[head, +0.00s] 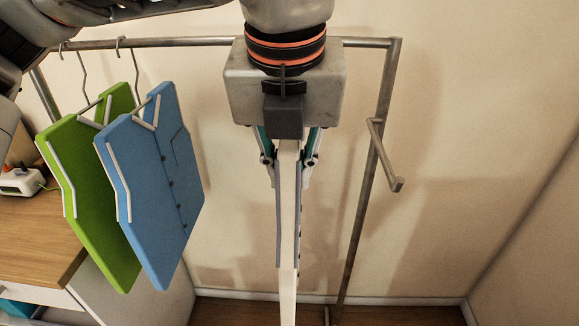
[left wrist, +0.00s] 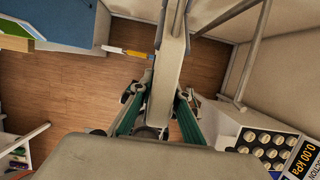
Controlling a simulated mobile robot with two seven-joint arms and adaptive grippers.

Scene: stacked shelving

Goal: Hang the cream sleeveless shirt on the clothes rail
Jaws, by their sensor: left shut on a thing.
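The cream sleeveless shirt (head: 287,225) hangs edge-on below my left gripper (head: 288,160), in the middle of the head view. The gripper points down and is shut on the shirt's upper part. In the left wrist view the cream shirt (left wrist: 170,62) runs up from between the green-sided fingers. The shirt's hanger and hook cannot be made out. The metal clothes rail (head: 190,42) crosses the top of the head view, and the gripper body covers part of it. I cannot tell the gap between shirt and rail. My right gripper is not in view.
A blue shirt (head: 158,185) and a green shirt (head: 88,190) hang at the rail's left. The bar between my gripper and the right upright (head: 372,185) looks bare. A short side peg (head: 385,160) sticks out there. A wooden-topped cabinet (head: 35,235) stands at left.

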